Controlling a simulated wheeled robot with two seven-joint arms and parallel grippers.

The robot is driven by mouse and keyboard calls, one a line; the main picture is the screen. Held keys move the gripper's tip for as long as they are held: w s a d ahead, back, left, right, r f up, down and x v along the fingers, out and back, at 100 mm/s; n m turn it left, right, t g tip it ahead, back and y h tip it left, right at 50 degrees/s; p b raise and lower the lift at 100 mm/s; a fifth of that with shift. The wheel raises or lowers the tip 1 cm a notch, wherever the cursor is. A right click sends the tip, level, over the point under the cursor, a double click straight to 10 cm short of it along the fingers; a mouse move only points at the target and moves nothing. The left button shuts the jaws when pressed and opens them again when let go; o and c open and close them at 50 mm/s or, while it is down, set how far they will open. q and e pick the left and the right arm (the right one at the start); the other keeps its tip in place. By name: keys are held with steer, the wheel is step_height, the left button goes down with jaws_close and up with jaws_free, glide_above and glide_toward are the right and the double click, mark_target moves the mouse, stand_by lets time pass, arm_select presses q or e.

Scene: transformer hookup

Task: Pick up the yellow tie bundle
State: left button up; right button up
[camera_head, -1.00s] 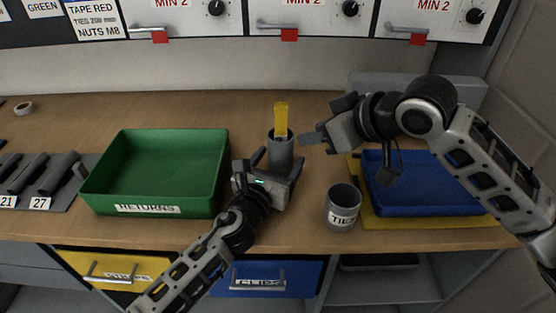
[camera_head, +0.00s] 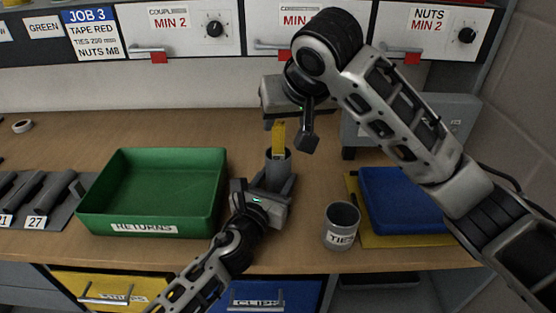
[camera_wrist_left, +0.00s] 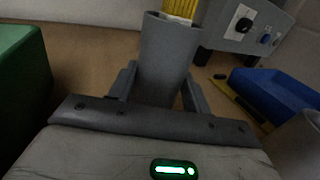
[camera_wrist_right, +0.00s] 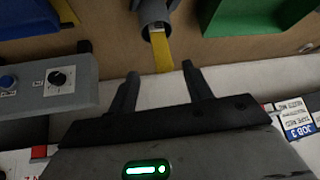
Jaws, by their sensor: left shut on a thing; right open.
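The yellow tie bundle (camera_head: 279,138) stands upright in a grey cup (camera_head: 277,164), its upper part above the rim. It also shows in the left wrist view (camera_wrist_left: 181,8) and in the right wrist view (camera_wrist_right: 161,52). My left gripper (camera_wrist_left: 157,88) is shut on the grey cup, its fingers on either side. In the head view my left gripper (camera_head: 272,186) is at the cup's front. My right gripper (camera_wrist_right: 158,75) is open and empty, with the bundle's top just ahead of its fingers.
A second grey cup labelled TIES (camera_head: 341,226) stands to the right. A green RETURNS tray (camera_head: 150,229) is on the left. A blue tray (camera_head: 400,200) on a yellow mat (camera_head: 356,222) is at right. A grey box with knobs (camera_wrist_right: 45,92) stands behind.

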mark_target(278, 136)
steer(key=w+f+m, duration=0.1)
steer(key=f, duration=0.1)
steer(key=w+a+f+m+h, duration=0.1)
steer(key=w+f, duration=0.1)
steer(key=w+f+h, duration=0.1)
steer(key=w+f, duration=0.1)
steer(key=f, duration=0.1)
steer(key=shift+a+m, duration=0.25)
steer(key=shift+m, duration=0.15)
stand_by(0.3)
jaws_close()
